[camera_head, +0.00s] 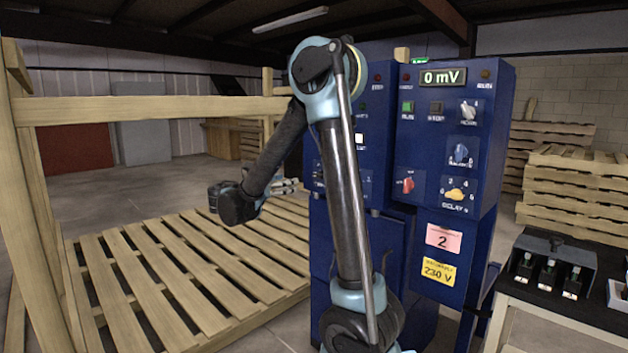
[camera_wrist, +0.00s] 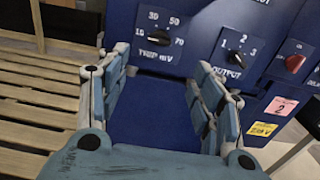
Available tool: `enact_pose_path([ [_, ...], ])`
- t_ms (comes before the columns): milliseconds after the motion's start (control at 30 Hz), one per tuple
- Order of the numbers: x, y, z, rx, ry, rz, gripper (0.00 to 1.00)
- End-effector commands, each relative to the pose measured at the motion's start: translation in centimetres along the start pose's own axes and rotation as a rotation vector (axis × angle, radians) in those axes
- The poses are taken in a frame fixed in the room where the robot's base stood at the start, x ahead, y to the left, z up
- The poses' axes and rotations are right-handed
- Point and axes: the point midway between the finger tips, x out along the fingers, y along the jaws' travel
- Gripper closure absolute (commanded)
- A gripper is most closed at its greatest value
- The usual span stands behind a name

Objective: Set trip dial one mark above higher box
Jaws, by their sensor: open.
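The trip dial (camera_wrist: 160,38) is a dark knob on a blue cabinet face in the wrist view, with marks 10, 30, 50 and 70 around it and TRIP mV below. Its exact pointer setting is too small to tell. My gripper (camera_wrist: 162,64) is open and empty, its fingers spread to either side just below the dial, apart from it. In the head view my gripper (camera_head: 284,186) is small at the cabinet's left side, and my arm covers much of the left panel. The display (camera_head: 443,78) reads 0 mV. I cannot identify the boxes to compare.
An OUTPUT dial (camera_wrist: 233,58) and a red switch (camera_wrist: 294,63) sit right of the trip dial. The right panel has a balance knob (camera_head: 460,153) and yellow delay knob (camera_head: 456,195). A wooden pallet (camera_head: 190,275) lies left. A bench (camera_head: 575,313) with several small units stands right.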

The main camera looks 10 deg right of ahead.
Motion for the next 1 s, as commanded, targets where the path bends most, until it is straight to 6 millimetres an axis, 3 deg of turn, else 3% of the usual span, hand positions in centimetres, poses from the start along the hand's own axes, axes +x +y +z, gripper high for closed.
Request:
enact_pose_path([
  [700,11.3,-0.2,0.0,0.001,0.002,-0.004,0.40],
  [1000,14.9,-0.1,0.0,0.002,0.002,-0.002,0.40],
])
